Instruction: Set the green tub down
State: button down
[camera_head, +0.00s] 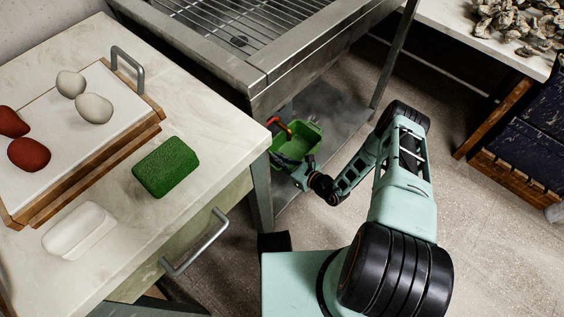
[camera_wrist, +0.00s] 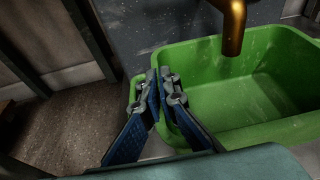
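The green tub (camera_head: 295,149) is under the metal grated table in the head view, above or on its grey lower shelf. It fills the right of the wrist view (camera_wrist: 225,95), open side up. My gripper (camera_wrist: 162,88) has its two fingers closed around the near-left rim of the tub, with a strip of green between them. In the head view my gripper (camera_head: 299,174) is at the tub's near side, partly hidden by my arm. I cannot tell whether the tub's base touches the shelf.
A copper pipe (camera_wrist: 233,25) comes down over the tub. The grey lower shelf (camera_head: 338,112) has bare room behind and right of the tub. A table leg (camera_head: 261,196) stands just left. The counter (camera_head: 209,141) holds a green sponge-like block (camera_head: 165,167).

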jog(key=f+b, duration=0.1)
jog(key=f, duration=0.2)
jog(key=a+f+b, duration=0.1)
jog(key=f+b, duration=0.1)
jog(key=f, duration=0.1)
jog(key=f+b, duration=0.1)
jog(key=f, duration=0.2)
jog(key=shift+w+a+f+b, duration=0.15)
jog(key=shift+w+f+b, duration=0.1)
jog(key=shift+f+b, duration=0.1)
jog(key=shift+r, duration=0.1)
jog(key=c, duration=2.6)
grip_release()
jog(key=shift+c, duration=0.2)
jog(key=o, duration=0.5)
